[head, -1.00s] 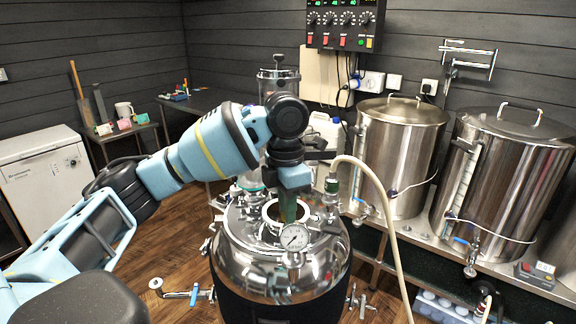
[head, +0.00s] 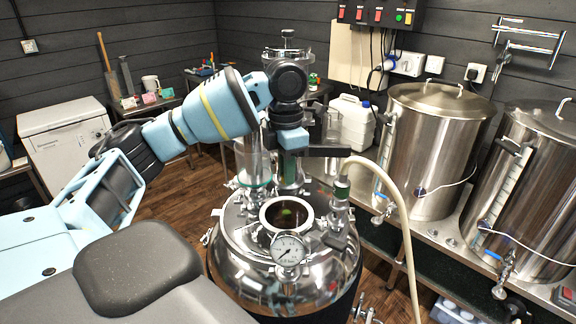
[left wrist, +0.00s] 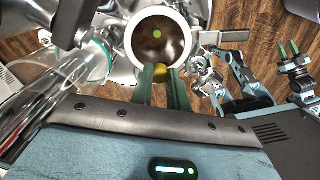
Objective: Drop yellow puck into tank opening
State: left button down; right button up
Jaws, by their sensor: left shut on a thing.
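The steel tank (head: 240,250) stands in the middle of the head view. Its round opening (head: 265,222) has a pale rim and a dark inside with a small green spot; it also shows in the left wrist view (left wrist: 133,42). My left gripper (head: 290,182) is above the tank top, at the far side of the opening in the head view, fingers pointing down. In the left wrist view its green fingers (left wrist: 162,76) are shut on the yellow puck (left wrist: 160,73), which appears at the opening's rim. The fingers hide part of the puck. My right gripper is not in view.
A pressure gauge (head: 288,249) and a valve with a pale hose (head: 405,215) rise from the tank lid beside the opening. A clear glass cylinder (left wrist: 70,95) stands close to my left gripper. Steel kettles (head: 432,150) stand on a bench at the right.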

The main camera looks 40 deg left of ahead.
pick_arm(q)
jog(key=shift+f, duration=4.15)
jog(key=c, duration=1.3)
grip_release()
jog(key=shift+r, duration=0.1)
jog(key=shift+w+r, duration=0.1)
jog(key=shift+r, duration=3.75)
